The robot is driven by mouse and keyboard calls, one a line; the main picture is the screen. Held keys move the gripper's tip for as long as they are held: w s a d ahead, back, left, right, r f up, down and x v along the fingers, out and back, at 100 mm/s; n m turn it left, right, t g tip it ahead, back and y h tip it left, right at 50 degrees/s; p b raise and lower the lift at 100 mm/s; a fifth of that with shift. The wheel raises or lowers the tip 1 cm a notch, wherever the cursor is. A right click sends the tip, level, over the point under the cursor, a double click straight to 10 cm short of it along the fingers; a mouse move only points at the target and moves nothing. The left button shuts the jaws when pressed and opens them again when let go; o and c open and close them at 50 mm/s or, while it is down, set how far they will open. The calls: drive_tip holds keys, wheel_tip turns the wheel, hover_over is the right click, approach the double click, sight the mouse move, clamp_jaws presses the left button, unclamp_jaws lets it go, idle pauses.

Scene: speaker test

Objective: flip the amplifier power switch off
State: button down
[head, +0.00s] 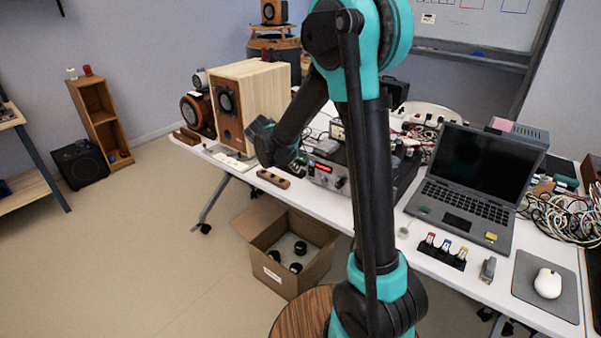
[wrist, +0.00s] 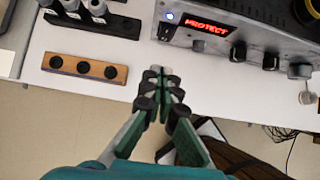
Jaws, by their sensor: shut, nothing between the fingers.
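The amplifier (head: 322,181) is a dark box with a silver front near the table's front edge. In the wrist view its front (wrist: 225,44) shows a red lit display (wrist: 206,25) reading "PROTECT" and several knobs. A small blue-white light (wrist: 169,16) glows left of the display. A small dark part below it (wrist: 165,32) looks like the power switch; its position is too small to tell. My gripper (wrist: 160,74) is shut and empty, in front of the amplifier's left end and apart from it. In the head view my gripper (head: 296,164) is partly hidden beside the amplifier.
A wooden strip with three dark discs (wrist: 84,68) lies left of the amplifier. A wooden speaker (head: 258,92) stands behind it to the left. A laptop (head: 470,185) sits to the right. An open cardboard box (head: 290,283) stands on the floor below the table edge.

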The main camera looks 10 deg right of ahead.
drive_tip(key=v, duration=0.5)
drive_tip(key=shift+s+f, duration=0.35)
drive_tip(key=shift+f, duration=0.3)
drive_tip(key=shift+f, duration=0.1)
